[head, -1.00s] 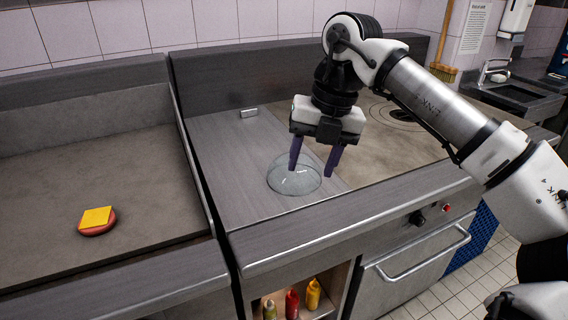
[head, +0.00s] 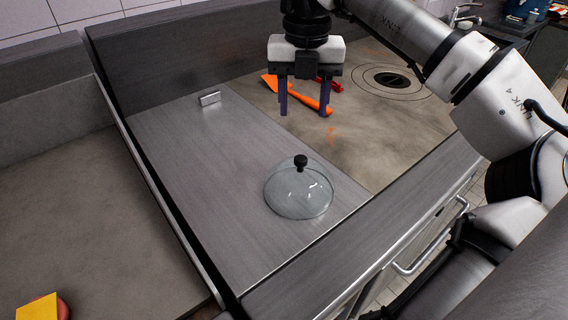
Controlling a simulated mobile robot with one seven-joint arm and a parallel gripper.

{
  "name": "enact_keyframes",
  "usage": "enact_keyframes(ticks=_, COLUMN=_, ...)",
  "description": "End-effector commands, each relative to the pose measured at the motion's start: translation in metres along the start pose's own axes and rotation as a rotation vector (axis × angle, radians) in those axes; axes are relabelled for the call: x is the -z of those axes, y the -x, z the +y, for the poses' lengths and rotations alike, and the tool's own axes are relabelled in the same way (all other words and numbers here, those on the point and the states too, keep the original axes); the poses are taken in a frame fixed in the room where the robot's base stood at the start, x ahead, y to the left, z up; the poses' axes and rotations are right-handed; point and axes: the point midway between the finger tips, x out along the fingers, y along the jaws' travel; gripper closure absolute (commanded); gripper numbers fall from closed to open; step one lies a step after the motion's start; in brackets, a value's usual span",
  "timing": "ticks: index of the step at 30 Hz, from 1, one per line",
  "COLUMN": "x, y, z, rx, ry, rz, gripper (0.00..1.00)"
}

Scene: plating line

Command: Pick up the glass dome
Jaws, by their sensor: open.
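The glass dome (head: 290,195) is clear with a black knob (head: 300,162) on top. It sits upright on the grey metal counter (head: 215,170), near the seam with the browned griddle plate. My gripper (head: 303,108) points down with its two purple fingers apart and nothing between them. In the picture it is above the dome, over the griddle plate side and apart from the knob.
An orange spatula (head: 308,98) lies on the griddle plate (head: 400,130) behind my fingers, with a red object (head: 332,84) beside it. A small metal block (head: 210,98) stands at the counter's back. A yellow-topped patty (head: 38,308) lies at lower left. The counter left of the dome is clear.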

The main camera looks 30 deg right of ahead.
Motion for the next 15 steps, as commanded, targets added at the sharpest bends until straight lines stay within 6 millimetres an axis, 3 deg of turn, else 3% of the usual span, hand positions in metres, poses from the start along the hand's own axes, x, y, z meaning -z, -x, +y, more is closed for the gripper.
enact_keyframes(ticks=15, x=0.000, y=-0.079, z=0.000, rx=0.000, ry=0.001, rz=0.002, gripper=0.50)
